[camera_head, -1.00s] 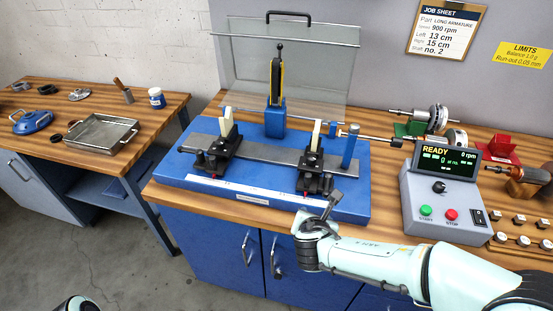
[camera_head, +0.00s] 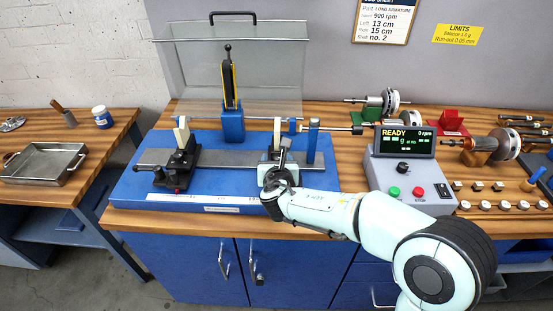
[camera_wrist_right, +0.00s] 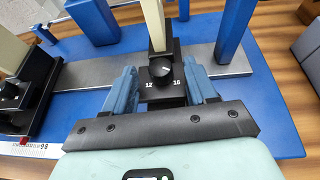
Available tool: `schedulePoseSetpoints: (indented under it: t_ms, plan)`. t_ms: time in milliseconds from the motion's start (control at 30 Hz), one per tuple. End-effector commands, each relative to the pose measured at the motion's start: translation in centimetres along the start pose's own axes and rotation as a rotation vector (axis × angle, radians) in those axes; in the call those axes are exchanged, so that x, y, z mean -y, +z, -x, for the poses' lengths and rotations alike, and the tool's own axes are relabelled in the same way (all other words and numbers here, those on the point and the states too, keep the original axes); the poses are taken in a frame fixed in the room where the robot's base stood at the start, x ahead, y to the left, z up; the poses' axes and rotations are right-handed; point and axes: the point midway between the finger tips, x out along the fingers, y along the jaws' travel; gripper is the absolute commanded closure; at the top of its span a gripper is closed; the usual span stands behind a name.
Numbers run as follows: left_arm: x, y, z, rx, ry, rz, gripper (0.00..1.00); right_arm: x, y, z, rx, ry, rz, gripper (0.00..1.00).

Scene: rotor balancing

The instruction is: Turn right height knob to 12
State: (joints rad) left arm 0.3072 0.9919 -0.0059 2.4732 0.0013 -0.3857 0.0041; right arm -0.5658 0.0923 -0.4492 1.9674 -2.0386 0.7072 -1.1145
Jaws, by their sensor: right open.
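The right height knob (camera_wrist_right: 160,70) is a round black knob on the right support's black block, with "12" printed at its lower left and "16" at its lower right. A small pale mark shows on it; its exact setting is too small to read. The right support's cream post (camera_wrist_right: 153,22) rises behind it and also shows in the head view (camera_head: 277,134). My right gripper (camera_wrist_right: 161,72) is open, its blue fingers on either side of the knob, with gaps visible. In the head view my right gripper (camera_head: 284,150) hides most of the right support. My left gripper is out of view.
The left support (camera_head: 178,163) stands on the blue balancing base (camera_head: 135,195). A blue post (camera_head: 312,143) is just right of the right support. The control box (camera_head: 408,180) reads READY. The job sheet (camera_head: 383,20) lists left 13 cm, right 15 cm.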

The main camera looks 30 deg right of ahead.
Motion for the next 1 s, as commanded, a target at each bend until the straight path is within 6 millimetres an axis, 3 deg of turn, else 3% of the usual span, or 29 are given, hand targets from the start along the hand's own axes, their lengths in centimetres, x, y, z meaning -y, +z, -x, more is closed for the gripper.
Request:
schedulePoseSetpoints:
  t_ms: [167,467,500,667,867,1000]
  plan:
    - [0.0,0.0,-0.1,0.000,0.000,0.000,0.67,0.0,0.0,-1.6,0.000,-0.001,0.000,0.43]
    - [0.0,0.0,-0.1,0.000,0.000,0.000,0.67,0.0,0.0,-1.9,-0.001,0.000,-0.001,0.43]
    - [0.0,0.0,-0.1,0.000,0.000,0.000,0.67,0.0,0.0,-1.9,-0.001,0.000,-0.001,0.46]
    - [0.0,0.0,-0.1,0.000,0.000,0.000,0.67,0.0,0.0,-1.9,-0.001,0.000,-0.001,0.99]
    - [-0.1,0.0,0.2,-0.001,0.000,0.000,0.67,-0.1,0.1,-1.9,0.000,-0.023,-0.008,0.99]
    - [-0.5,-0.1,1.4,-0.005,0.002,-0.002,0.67,-0.4,0.2,-1.9,-0.001,-0.130,-0.051,0.99]
